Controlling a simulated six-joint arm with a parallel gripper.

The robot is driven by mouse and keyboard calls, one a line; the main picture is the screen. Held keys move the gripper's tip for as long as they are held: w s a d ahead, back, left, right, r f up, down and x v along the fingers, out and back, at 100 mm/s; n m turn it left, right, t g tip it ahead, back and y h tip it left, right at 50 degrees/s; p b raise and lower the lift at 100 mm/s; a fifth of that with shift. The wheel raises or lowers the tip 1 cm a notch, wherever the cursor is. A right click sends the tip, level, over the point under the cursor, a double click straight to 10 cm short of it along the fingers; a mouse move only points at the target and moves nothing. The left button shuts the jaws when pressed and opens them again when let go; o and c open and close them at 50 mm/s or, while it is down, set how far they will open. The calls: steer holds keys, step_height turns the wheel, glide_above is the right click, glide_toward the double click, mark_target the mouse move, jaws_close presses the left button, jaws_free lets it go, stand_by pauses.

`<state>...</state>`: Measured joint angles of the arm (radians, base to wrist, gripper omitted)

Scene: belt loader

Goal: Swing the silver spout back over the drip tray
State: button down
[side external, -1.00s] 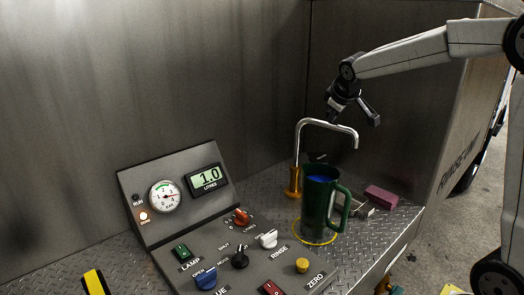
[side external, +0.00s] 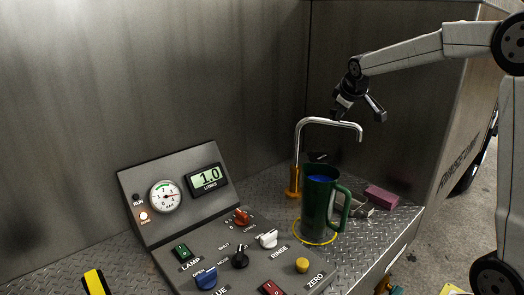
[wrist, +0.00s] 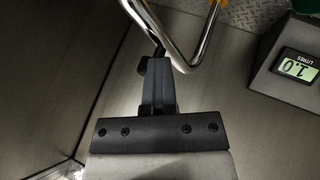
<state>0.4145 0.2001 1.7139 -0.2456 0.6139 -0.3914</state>
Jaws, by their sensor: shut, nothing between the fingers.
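The silver spout (side external: 328,121) rises from an orange-brown base (side external: 293,182) behind the green mug, and its bent end hangs to the right of the mug, high above the deck. My gripper (side external: 337,114) is shut and empty, with its fingertips at the spout's top bar. In the wrist view my gripper (wrist: 158,62) has its tips beside the spout (wrist: 199,50), seemingly touching it. The drip tray (side external: 361,211) is a small metal tray right of the mug, partly hidden by the mug's handle. The spout's end appears roughly above it in the picture; exact alignment is unclear.
The green mug (side external: 316,209) with blue inside stands in a yellow ring (side external: 318,242). A pink block (side external: 381,196) lies right of the tray. The control panel (side external: 225,262) with knobs and a display reading 1.0 (side external: 206,179) stands at front left. Walls close the back.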

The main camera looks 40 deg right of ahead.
steer(key=shift+d, duration=0.15)
steer(key=shift+s+a, duration=0.35)
steer(key=shift+a, duration=0.05)
steer(key=s+f+v, duration=0.1)
steer(key=s+v, duration=0.1)
steer(key=v, duration=0.9)
steer(key=shift+s+d, duration=0.3)
steer(key=shift+s, duration=0.05)
steer(key=s+a+f+g+y, duration=0.1)
steer(key=s+a+f, duration=0.2)
steer(key=a+f, duration=0.3)
steer(key=s+a+f+m+g+y, duration=0.1)
steer(key=s+a+f+y, duration=0.1)
steer(key=s+a+f, duration=0.2)
steer(key=s+a+f+g+y, duration=0.1)
steer(key=s+a+f, duration=0.2)
steer(key=a+f, duration=0.6)
step_height(320, 180, down, 9)
steer(key=shift+s+a+m, duration=0.15)
steer(key=shift+a+m, duration=0.15)
